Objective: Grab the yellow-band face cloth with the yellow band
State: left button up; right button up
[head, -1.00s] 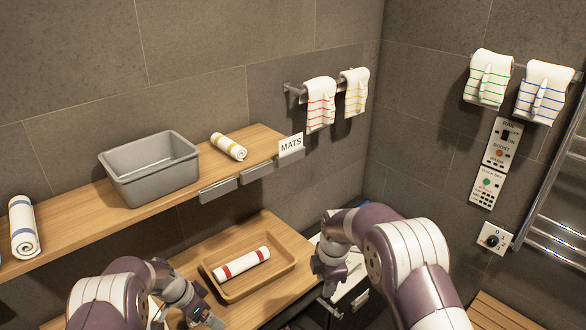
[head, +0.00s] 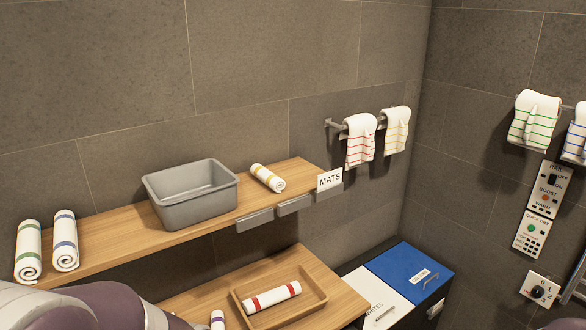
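The rolled white face cloth with yellow bands (head: 267,178) lies on the upper wooden shelf, just right of the grey bin and apart from it. Nothing is touching it from above. A white towel with yellow stripes (head: 396,130) hangs on the wall rail, beside a red-striped towel (head: 360,140). My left arm shows at the lower left, but its gripper is not in view. Only a small purple piece of my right arm shows at the bottom right edge; its gripper is outside the picture.
Below, a wooden tray (head: 318,302) holds a red-band roll (head: 272,297). White and blue lidded bins stand right.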

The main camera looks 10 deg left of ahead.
aim_at(275, 182)
jog(key=i+l+u, duration=0.15)
jog(key=u, duration=0.15)
jog(key=i+l+u, duration=0.15)
jog(key=l+u, duration=0.15)
jog(key=l, duration=0.15)
jog(key=i+l+u, duration=0.1)
jog(key=l+u, duration=0.5)
jog(key=i+l, duration=0.05)
jog(key=l, duration=0.05)
